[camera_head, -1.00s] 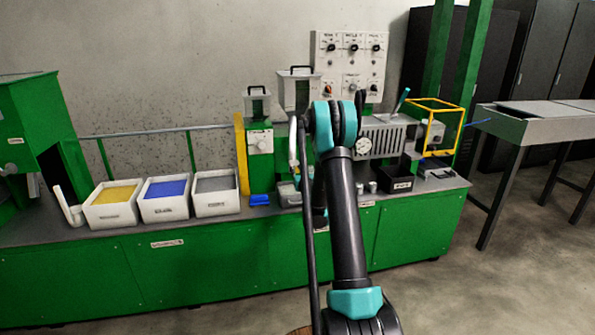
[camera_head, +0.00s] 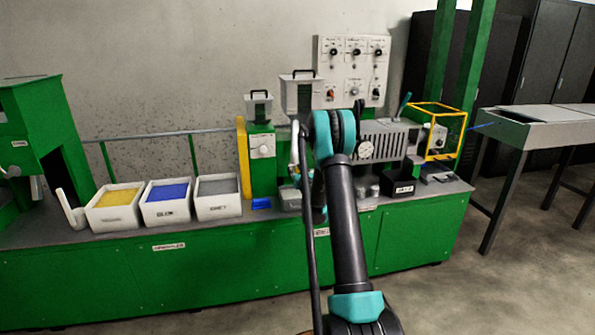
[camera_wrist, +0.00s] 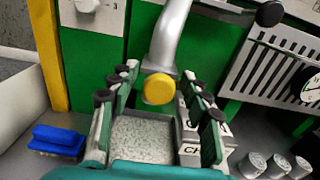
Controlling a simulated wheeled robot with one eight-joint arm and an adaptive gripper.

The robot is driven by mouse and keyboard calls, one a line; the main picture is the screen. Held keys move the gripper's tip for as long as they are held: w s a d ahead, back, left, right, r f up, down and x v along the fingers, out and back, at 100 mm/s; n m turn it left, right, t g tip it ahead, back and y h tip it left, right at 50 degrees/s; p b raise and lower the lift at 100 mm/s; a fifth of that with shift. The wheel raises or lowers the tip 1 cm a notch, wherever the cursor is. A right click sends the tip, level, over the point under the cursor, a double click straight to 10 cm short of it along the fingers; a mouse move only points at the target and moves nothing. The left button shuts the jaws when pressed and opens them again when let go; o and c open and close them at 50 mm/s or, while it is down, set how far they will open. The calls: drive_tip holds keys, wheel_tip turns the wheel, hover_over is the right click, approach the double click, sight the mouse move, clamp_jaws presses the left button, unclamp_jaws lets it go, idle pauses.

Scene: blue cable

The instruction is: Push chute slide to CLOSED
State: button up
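A silver chute pipe (camera_wrist: 172,38) comes down at the top middle of the wrist view. A round yellow knob (camera_wrist: 159,89) sits at its lower end, between my fingertips. My gripper (camera_wrist: 160,85) is open, with fingers on the left and right of the knob. Contact with the knob cannot be told. Below the knob is a metal tray (camera_wrist: 143,138) of speckled grey material. A white block with partly hidden black lettering (camera_wrist: 190,153) is beside the tray, partly behind the right finger. In the head view my arm hides most of the chute and gripper.
A blue brush-like object (camera_wrist: 57,140) lies left of my gripper, and several metal cylinders (camera_wrist: 252,164) stand to the right. A slotted grey housing (camera_wrist: 270,68) is at upper right. White bins (camera_head: 167,203) line the bench to the left; a black box (camera_head: 397,186) is at right.

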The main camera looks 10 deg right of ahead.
drive_tip(key=s, duration=1.2)
